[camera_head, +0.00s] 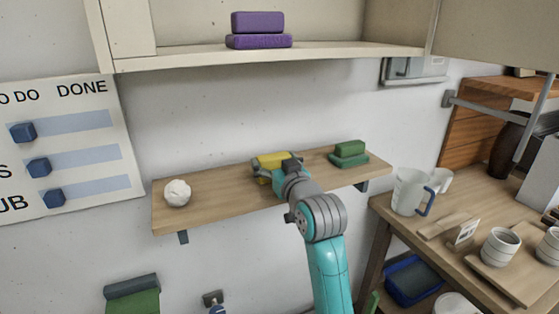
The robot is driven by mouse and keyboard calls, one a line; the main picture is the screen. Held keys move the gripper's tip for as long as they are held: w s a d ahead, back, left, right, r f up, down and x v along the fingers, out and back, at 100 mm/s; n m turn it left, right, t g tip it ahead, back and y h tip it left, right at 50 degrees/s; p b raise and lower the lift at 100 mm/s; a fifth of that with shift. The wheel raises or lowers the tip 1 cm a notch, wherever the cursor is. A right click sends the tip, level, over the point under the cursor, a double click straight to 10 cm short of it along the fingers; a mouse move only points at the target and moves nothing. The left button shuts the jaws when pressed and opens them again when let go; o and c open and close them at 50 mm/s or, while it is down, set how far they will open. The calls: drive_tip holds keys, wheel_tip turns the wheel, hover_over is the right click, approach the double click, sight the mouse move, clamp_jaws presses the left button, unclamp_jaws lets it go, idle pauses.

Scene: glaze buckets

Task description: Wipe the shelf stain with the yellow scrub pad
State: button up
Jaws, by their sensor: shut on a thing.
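The wooden wall shelf (222,200) runs across the middle of the view. My gripper (262,170) is over the middle of the shelf and shut on the yellow scrub pad (275,159). The pad is partly hidden by the gripper, and I cannot tell whether it touches the shelf. I see no stain on the bare parts of the shelf; the wood under and behind my gripper and arm is hidden.
A crumpled white ball (177,192) lies at the shelf's left end. Green pads (349,153) are stacked at its right end. Purple pads (258,28) are stacked in the cabinet above (170,60). A measuring jug (408,191) and cups (500,247) stand on the right-hand table.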

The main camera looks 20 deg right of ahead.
sight(252, 182)
drive_tip(key=shift+a+f, duration=0.15)
drive_tip(key=shift+a, duration=1.35)
drive_tip(key=shift+a+f, duration=0.1)
drive_tip(key=shift+a, duration=1.35)
drive_tip(key=shift+r, duration=3.1)
wheel_tip(252, 182, up, 3)
